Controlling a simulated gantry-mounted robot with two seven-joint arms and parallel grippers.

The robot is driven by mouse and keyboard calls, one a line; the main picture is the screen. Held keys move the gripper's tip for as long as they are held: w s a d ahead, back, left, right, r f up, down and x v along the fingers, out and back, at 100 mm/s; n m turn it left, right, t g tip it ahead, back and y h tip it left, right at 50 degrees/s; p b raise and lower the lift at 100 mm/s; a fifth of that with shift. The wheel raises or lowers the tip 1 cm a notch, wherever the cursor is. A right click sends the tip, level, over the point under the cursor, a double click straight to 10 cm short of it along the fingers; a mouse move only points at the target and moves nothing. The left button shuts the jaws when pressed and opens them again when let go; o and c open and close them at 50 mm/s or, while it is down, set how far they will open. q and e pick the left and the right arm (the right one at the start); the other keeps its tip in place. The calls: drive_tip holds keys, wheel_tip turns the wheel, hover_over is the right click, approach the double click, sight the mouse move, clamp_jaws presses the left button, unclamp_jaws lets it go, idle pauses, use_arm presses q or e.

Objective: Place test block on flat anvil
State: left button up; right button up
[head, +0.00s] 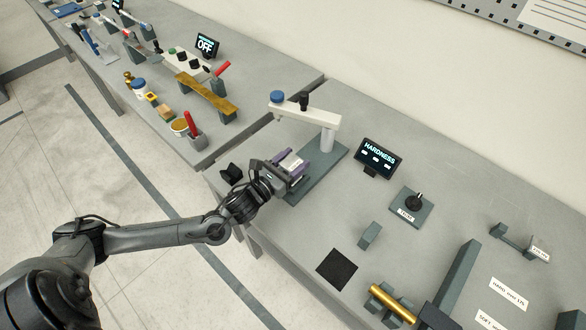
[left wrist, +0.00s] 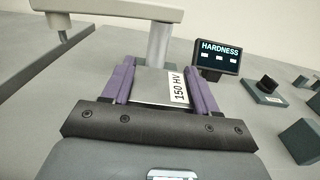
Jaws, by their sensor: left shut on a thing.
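My left gripper (head: 291,166) has its purple fingers closed on the test block (left wrist: 160,87), a silvery plate with a "150 HV" label. The block also shows between the fingers in the head view (head: 290,163). The gripper holds it over the near left part of the hardness tester's grey base (head: 322,168), below the tester's white arm (head: 300,113). I cannot make out the flat anvil; the gripper and block cover that part of the base. Whether the block touches anything beneath is unclear. My right gripper is not in view.
The "HARDNESS" display (head: 379,157) stands right of the tester. A dark knob on a grey plate (head: 411,207), a small grey block (head: 370,235), a black mat (head: 337,269) and a brass cylinder (head: 391,303) lie nearer. Another cluttered bench (head: 235,130) stands at the left.

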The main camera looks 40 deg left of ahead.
use_arm(q)
drive_tip(key=shift+f+b, duration=0.35)
drive_tip(key=shift+f, duration=1.4)
drive_tip(key=shift+f, duration=0.15)
